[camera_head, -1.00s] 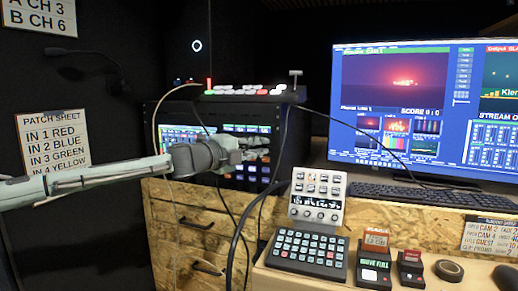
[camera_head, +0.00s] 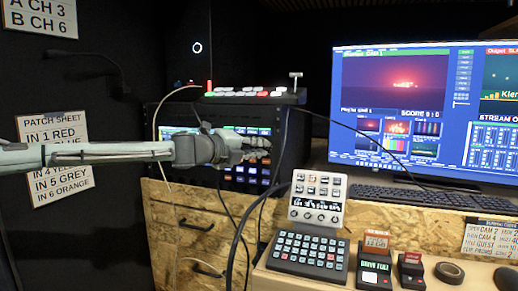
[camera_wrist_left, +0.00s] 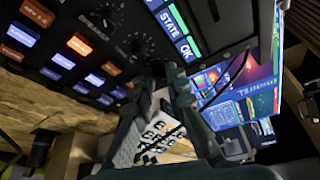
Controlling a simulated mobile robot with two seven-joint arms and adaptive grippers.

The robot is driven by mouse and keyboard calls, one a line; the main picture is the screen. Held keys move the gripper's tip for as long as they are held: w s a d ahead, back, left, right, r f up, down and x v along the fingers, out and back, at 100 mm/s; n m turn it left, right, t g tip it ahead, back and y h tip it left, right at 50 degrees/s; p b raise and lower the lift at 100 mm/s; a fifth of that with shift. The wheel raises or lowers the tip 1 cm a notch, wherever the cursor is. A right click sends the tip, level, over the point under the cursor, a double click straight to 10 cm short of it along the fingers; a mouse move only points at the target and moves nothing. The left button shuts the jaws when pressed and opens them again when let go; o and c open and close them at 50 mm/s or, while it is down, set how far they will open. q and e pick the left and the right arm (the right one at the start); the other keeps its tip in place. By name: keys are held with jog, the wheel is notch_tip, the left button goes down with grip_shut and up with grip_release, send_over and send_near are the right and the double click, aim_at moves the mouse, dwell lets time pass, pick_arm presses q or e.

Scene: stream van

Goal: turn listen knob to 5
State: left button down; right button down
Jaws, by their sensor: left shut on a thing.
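The black rack unit (camera_head: 290,150) stands at the middle left in the head view, with lit buttons on its front. My left gripper (camera_head: 258,150) is at the right part of its front panel and hides the knobs there. In the left wrist view, the panel (camera_wrist_left: 85,55) shows dark knobs, one of them a round knob (camera_wrist_left: 137,45) beside the fingers. My left gripper (camera_wrist_left: 164,78) is shut on a small dark thing at the panel, seemingly a knob. The fingers mostly hide it, and I cannot read its label or setting. My right gripper is not in view.
A switcher (camera_head: 255,93) sits on top of the rack. A black cable (camera_head: 240,225) hangs in front of the wooden drawers (camera_head: 185,235). A button pad (camera_head: 308,254), a white control box (camera_head: 318,198), and a keyboard (camera_head: 420,197) are to the right.

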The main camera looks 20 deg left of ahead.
pick_arm(q)
jog(key=c, duration=1.5)
grip_release()
jog(key=shift+d, duration=0.15)
jog(key=shift+c, duration=0.2)
jog(key=v, duration=1.2)
jog(key=shift+f, duration=0.1)
